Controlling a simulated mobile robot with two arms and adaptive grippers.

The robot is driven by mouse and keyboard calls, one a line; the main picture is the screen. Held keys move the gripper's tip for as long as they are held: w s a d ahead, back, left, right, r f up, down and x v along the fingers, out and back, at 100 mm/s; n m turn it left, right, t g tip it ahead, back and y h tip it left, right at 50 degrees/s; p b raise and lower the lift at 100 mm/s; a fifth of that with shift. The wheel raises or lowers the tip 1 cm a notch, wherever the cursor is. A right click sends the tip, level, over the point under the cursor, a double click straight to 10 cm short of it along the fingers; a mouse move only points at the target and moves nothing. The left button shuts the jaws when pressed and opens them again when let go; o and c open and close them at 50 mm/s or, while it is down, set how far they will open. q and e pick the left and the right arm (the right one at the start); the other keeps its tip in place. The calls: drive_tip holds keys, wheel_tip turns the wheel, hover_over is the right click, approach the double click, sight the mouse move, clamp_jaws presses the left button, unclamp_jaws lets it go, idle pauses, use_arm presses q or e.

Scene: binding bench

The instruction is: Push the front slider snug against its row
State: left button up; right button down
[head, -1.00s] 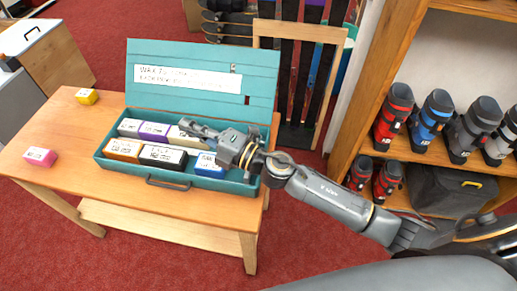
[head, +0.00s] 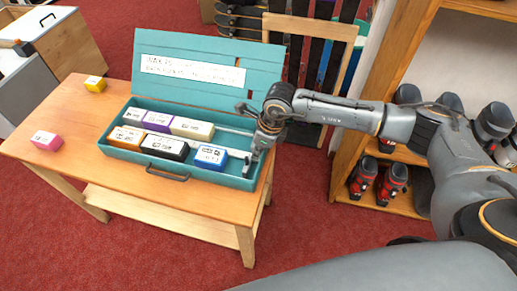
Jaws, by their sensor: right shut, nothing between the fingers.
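The teal box (head: 128,153) stands open on the table with two rows of wax blocks. The front row has an orange block (head: 126,137), a black block (head: 165,147) and a blue block (head: 210,157). What looks like the front slider (head: 248,163) is a pale piece at the right end of the front row, with a gap between it and the blue block. My right gripper (head: 257,154) is shut at the box's right end, close to that slider; I cannot tell whether they touch. My left gripper is not in view.
A yellow block (head: 95,84) and a pink block (head: 47,140) lie on the table (head: 70,110). Shelves with boots (head: 377,182) stand at right.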

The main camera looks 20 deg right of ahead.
sight(218, 156)
drive_tip(key=b+x, duration=0.2)
drive_tip(key=x, duration=0.2)
drive_tip(key=shift+f, duration=0.25)
drive_tip(key=shift+w+a+f, duration=0.1)
drive_tip(key=shift+w+a, duration=0.05)
drive_tip(key=shift+a, duration=0.05)
drive_tip(key=shift+w+a+b, duration=0.6)
drive_tip(key=shift+a+b, duration=0.05)
drive_tip(key=shift+a, duration=0.25)
drive_tip(key=shift+w+a+b, duration=0.55)
drive_tip(key=shift+a+b, duration=0.05)
drive_tip(key=shift+a, duration=0.3)
drive_tip(key=shift+w+a+b, duration=0.6)
drive_tip(key=shift+a+b, duration=0.1)
drive_tip(key=shift+a, duration=0.15)
drive_tip(key=shift+w+a+b, duration=0.6)
drive_tip(key=shift+a+b, duration=0.05)
drive_tip(key=shift+a, duration=0.25)
drive_tip(key=shift+w+a+b, duration=0.55)
drive_tip(key=shift+a+b, duration=0.15)
drive_tip(key=shift+a, duration=0.15)
drive_tip(key=shift+s+d, duration=0.45)
drive_tip(key=shift+d, duration=0.25)
